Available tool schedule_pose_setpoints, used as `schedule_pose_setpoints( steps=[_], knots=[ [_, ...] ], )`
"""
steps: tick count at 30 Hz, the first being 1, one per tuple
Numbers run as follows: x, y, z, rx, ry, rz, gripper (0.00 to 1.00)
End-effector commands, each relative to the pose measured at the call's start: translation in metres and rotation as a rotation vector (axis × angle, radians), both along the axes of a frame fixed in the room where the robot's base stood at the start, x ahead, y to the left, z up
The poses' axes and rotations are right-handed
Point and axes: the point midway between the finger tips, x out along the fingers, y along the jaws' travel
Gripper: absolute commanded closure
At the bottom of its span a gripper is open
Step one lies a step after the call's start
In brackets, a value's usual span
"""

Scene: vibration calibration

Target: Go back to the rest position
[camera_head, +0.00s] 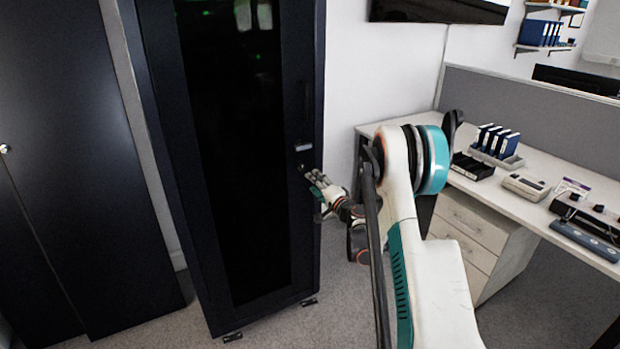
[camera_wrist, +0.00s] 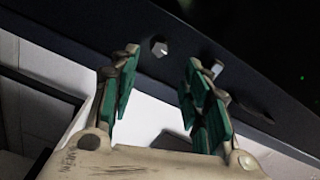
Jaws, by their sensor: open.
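My gripper (camera_head: 312,178) is at the right edge of the tall black cabinet (camera_head: 312,240), near its lock and handle. In the wrist view, my gripper (camera_wrist: 160,75) has its two green-padded fingers spread apart with nothing between them. A small metallic knob (camera_wrist: 158,47) on the cabinet's dark frame shows just beyond the gap between the fingers. A second small light fitting (camera_wrist: 217,67) shows beside the right finger. I cannot tell whether a fingertip touches the cabinet. My white and teal arm reaches forward from the lower right in the head view.
The cabinet's dark glass door looks shut. A white desk (camera_head: 545,205) with blue binders (camera_head: 494,140) and devices stands to the right, with a drawer unit (camera_head: 470,225) below. A dark door or panel (camera_head: 75,150) stands at left. Carpet (camera_head: 300,335) lies clear in front.

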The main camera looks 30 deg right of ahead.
Motion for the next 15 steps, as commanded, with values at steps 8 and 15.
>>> schedule_pose_setpoints(
  steps=[8,15],
  knots=[
    [-0.018,-0.001,0.000,0.000,0.000,0.000,0.57],
    [-0.018,0.000,0.000,0.000,0.000,0.000,0.57]
  ],
)
